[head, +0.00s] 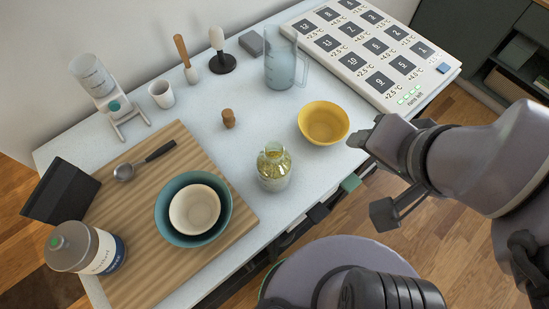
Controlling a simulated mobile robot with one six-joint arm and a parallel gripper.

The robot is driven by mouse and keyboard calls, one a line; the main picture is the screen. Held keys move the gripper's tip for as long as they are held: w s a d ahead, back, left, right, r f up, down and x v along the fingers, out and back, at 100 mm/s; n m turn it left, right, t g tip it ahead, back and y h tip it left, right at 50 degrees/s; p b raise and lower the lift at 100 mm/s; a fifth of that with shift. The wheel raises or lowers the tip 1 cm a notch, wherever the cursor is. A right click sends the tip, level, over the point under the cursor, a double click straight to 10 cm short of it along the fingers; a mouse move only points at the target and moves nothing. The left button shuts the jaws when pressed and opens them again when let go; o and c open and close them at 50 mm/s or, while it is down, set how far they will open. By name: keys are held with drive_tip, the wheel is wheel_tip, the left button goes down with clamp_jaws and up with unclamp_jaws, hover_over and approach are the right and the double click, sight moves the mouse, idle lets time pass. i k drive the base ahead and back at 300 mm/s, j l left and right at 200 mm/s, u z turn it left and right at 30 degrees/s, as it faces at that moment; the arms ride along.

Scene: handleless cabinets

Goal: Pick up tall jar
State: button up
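A clear glass jar (274,168) with yellowish contents stands upright near the front edge of the white table; it looks like the tall jar, though no label confirms it. A grey canister (85,248) with a white and blue label stands at the left of the table. My gripper (372,178) is to the right of the glass jar, over the table's front edge and apart from the jar. Its two fingers are spread wide with nothing between them.
A cork (228,118) is behind the jar. A wooden board (150,235) with nested bowls (194,209) lies left. A glass pitcher (283,68) and a sign panel (369,50) are behind.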

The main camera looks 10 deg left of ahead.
sight(273, 163)
drive_tip(key=k+j+u, duration=0.25)
drive_tip(key=k, duration=0.2)
drive_tip(key=k+j+u, duration=0.25)
drive_tip(key=k, duration=0.2)
